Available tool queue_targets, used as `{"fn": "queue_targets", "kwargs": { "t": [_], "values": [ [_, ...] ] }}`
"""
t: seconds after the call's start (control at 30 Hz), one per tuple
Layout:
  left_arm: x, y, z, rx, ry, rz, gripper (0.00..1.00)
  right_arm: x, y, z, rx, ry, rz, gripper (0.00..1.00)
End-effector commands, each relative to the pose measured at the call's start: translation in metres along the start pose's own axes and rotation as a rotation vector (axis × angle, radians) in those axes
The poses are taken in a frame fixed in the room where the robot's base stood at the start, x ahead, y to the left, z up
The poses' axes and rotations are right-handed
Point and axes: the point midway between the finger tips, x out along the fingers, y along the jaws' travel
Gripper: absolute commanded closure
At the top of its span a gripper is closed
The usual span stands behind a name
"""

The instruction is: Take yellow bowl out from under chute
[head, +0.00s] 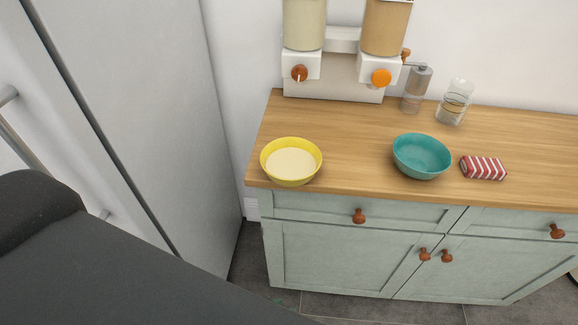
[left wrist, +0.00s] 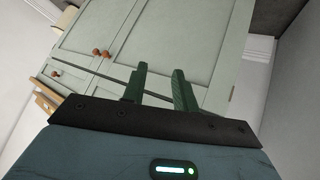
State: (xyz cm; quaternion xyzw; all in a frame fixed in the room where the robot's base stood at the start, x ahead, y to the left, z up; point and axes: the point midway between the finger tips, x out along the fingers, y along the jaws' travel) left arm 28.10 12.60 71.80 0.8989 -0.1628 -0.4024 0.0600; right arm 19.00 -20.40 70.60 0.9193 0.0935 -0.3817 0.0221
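The yellow bowl (head: 291,179) stands upright near the front left corner of the wooden counter, with a pale cream filling in it. It stands in front of the left dispenser chute (head: 301,63), clear of it and with bare wood between them. My left gripper (left wrist: 160,72) is open and empty in the left wrist view, its two green fingers apart in front of pale green cabinet doors. In the head view my dark left arm covers the lower left, and the gripper is mostly hidden. My right gripper is in neither view.
A teal bowl (head: 421,157), a red-and-white striped packet (head: 483,168), a glass jar (head: 454,102) and a grey grinder (head: 415,90) stand on the counter (head: 350,130). The second dispenser (head: 386,28) has an orange knob. A tall grey cabinet (head: 150,120) is at left. Floor shows below.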

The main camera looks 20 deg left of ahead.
Motion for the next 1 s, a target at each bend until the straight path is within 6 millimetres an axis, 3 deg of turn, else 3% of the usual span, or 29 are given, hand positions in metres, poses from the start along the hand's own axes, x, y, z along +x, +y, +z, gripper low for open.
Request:
{"fn": "queue_targets", "kwargs": {
  "t": [0.03, 0.2, 0.5, 0.77, 1.0],
  "values": [
    [0.013, 0.011, -0.024, 0.002, -0.005, 0.04, 0.71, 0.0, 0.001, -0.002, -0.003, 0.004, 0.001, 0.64],
    [0.038, 0.049, -0.079, 0.019, -0.082, 0.152, 0.71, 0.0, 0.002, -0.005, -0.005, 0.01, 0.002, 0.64],
    [0.048, 0.089, -0.163, 0.143, -0.275, 0.223, 0.71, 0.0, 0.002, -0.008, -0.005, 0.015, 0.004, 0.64],
    [0.028, 0.084, -0.23, 0.283, -0.46, 0.118, 0.71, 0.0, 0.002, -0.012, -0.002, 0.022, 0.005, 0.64],
    [-0.014, 0.053, -0.299, 0.373, -0.61, -0.107, 0.71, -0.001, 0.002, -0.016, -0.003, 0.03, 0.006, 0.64]
  ]
}}
